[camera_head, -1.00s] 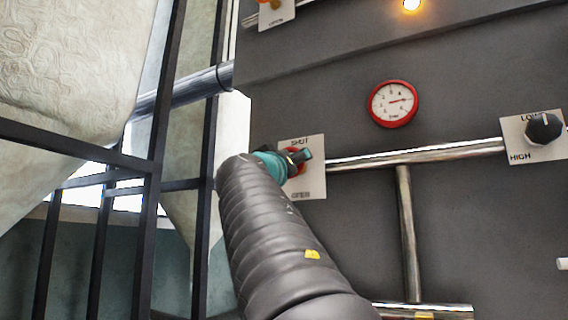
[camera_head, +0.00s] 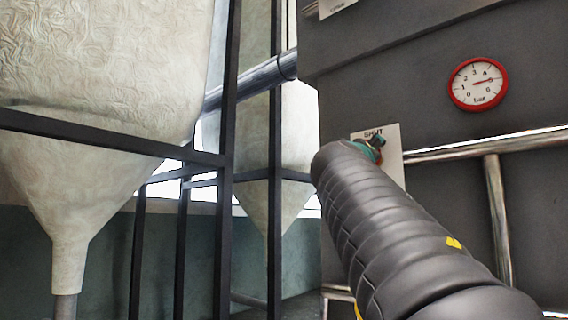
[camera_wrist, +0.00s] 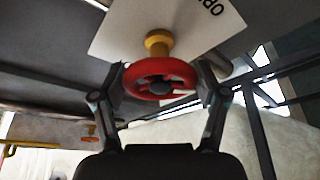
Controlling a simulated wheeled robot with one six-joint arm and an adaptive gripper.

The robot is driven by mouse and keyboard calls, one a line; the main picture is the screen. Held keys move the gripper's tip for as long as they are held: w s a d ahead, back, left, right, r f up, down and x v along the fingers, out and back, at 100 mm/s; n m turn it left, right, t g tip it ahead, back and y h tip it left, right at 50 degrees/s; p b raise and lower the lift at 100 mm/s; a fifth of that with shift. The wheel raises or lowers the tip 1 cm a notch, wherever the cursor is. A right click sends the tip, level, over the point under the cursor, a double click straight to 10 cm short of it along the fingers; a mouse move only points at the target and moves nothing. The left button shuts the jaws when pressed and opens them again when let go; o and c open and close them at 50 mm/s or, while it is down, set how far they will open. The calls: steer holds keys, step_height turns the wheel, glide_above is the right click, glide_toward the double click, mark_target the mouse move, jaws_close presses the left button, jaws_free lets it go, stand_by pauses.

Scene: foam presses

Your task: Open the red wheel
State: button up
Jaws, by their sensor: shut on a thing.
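The red wheel (camera_wrist: 160,80) shows in the wrist view, on a yellow stem (camera_wrist: 158,43) in front of a white label plate (camera_wrist: 105,35). My gripper (camera_wrist: 162,84) has one finger on each side of the wheel, shut on its rim. In the head view, my gripper (camera_head: 372,146) is at the plate (camera_head: 391,158), where the word SHUT can be read at the top. My arm hides the wheel and the lower part of the plate there.
A red-rimmed pressure gauge (camera_head: 478,84) is on the dark panel to the right. A metal pipe (camera_head: 480,145) runs right from the plate. A black frame (camera_head: 226,180) and pale hoppers (camera_head: 90,190) stand to the left. Another red wheel (camera_wrist: 88,130) shows small at lower left in the wrist view.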

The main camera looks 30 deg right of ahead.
steer(key=o, duration=1.2)
steer(key=shift+a, duration=0.1)
steer(key=v, duration=1.2)
